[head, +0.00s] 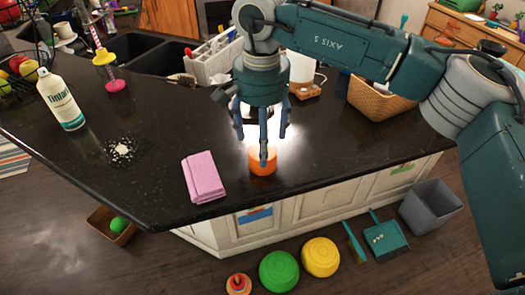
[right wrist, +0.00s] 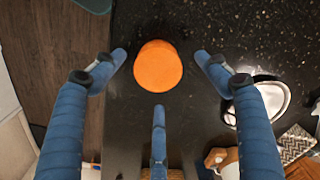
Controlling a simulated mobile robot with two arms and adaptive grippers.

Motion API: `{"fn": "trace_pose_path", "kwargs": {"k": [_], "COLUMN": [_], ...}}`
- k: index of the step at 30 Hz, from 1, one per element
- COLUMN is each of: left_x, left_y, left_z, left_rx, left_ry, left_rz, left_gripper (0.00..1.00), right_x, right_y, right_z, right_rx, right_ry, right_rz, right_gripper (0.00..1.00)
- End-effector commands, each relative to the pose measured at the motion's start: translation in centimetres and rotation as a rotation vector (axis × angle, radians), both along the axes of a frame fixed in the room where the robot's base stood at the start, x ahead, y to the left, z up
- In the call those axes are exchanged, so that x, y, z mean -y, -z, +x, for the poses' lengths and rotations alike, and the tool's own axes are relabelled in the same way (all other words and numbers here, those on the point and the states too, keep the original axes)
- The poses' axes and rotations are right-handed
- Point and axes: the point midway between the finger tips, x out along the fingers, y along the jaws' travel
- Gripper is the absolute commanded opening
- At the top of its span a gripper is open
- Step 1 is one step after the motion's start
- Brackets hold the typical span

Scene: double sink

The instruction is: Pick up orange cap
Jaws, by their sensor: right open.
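The orange cap (head: 262,167) sits on the dark counter near its front edge, below my right gripper (head: 262,138). One finger partly covers it in the head view. In the right wrist view the orange cap (right wrist: 158,66) is round and lies in the space between the three blue fingers of my right gripper (right wrist: 160,75). The fingers are spread apart, and dark counter shows between them and the cap. Whether any finger touches the cap I cannot tell. My left gripper is not in view.
A folded pink cloth (head: 203,178) lies left of the cap. A white spray can (head: 61,100) stands at the far left. A wicker basket (head: 380,100) stands to the right behind my arm. A white rounded object (right wrist: 258,100) shows beside a finger. The counter's front edge is close.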

Motion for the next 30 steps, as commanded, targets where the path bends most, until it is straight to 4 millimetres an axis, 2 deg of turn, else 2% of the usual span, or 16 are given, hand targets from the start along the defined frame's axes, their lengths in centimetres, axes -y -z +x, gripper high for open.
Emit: {"fn": "trace_pose_path", "kwargs": {"k": [1,3,9,16,21,30], "left_x": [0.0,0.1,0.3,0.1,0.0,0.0], "left_y": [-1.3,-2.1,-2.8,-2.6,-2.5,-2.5], "left_z": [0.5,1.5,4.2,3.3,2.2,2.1], "left_rx": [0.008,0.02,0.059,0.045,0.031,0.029], "left_ry": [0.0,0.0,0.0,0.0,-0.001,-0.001], "left_rz": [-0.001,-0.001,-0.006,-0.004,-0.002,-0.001], "left_gripper": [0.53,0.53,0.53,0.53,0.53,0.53], "right_x": [0.2,0.2,0.1,0.1,0.1,0.1], "right_y": [0.3,1.4,3.7,4.0,3.9,3.9], "right_z": [-0.2,-0.4,-0.3,-0.3,-0.3,-0.3], "right_rx": [-0.005,-0.006,-0.003,0.0,0.0,0.0], "right_ry": [-0.001,-0.002,-0.001,0.0,0.0,0.0], "right_rz": [-0.003,-0.003,-0.001,-0.001,-0.001,-0.001], "right_gripper": [0.74,0.74,0.74,0.74,0.4,0.38]}}
